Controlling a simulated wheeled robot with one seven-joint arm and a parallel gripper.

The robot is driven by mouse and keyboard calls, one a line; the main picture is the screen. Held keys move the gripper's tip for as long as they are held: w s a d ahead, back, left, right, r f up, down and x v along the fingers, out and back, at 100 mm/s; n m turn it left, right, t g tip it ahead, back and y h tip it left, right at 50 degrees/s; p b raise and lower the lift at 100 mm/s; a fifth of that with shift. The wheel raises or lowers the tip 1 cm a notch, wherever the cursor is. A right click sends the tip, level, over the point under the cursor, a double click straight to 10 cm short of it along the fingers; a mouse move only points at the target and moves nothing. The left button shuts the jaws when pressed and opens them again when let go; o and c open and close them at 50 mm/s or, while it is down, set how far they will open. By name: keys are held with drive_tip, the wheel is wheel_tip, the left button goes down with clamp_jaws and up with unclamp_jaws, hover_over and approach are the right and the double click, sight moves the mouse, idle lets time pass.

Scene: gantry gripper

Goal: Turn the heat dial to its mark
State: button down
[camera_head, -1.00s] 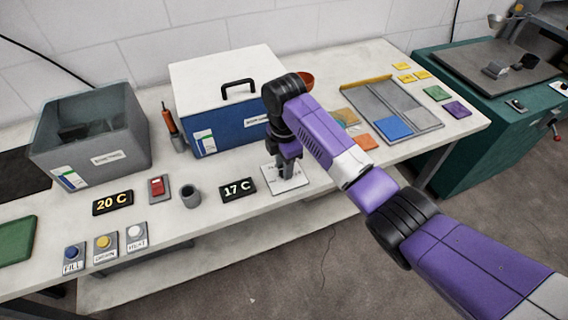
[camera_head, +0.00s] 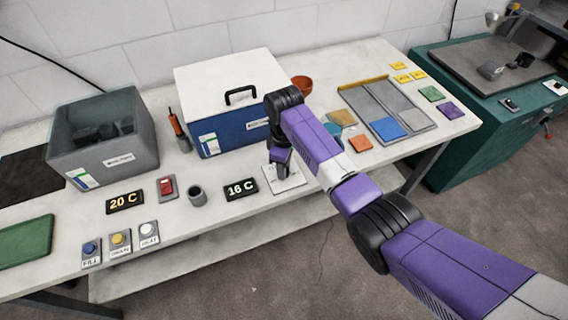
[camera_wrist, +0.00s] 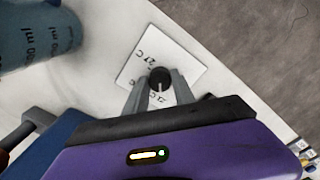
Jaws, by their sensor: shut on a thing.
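The heat dial (camera_wrist: 160,77) is a small round black knob with a light pointer line, on a white plate (camera_wrist: 187,66) printed with temperature marks, too small to read surely. My gripper (camera_wrist: 158,88) is shut on the dial, with a grey finger on each side of it. In the head view my gripper (camera_head: 279,168) points down at the plate (camera_head: 291,182) near the table's front edge and hides the dial there. A black display (camera_head: 241,189) beside the plate reads 16 C.
A blue box with a white lid (camera_head: 228,138) stands just behind my gripper. Another display (camera_head: 124,201) reads 20 C. A red switch (camera_head: 167,187), a grey cup (camera_head: 197,195) and several push buttons (camera_head: 120,241) lie left. A grey tray (camera_head: 410,112) and coloured tiles lie right.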

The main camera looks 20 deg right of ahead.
drive_tip(key=shift+r+m, duration=0.1)
drive_tip(key=shift+m, duration=0.5)
drive_tip(key=c, duration=1.1)
unclamp_jaws()
drive_tip(key=shift+o, duration=0.2)
drive_tip(key=shift+r, duration=3.85)
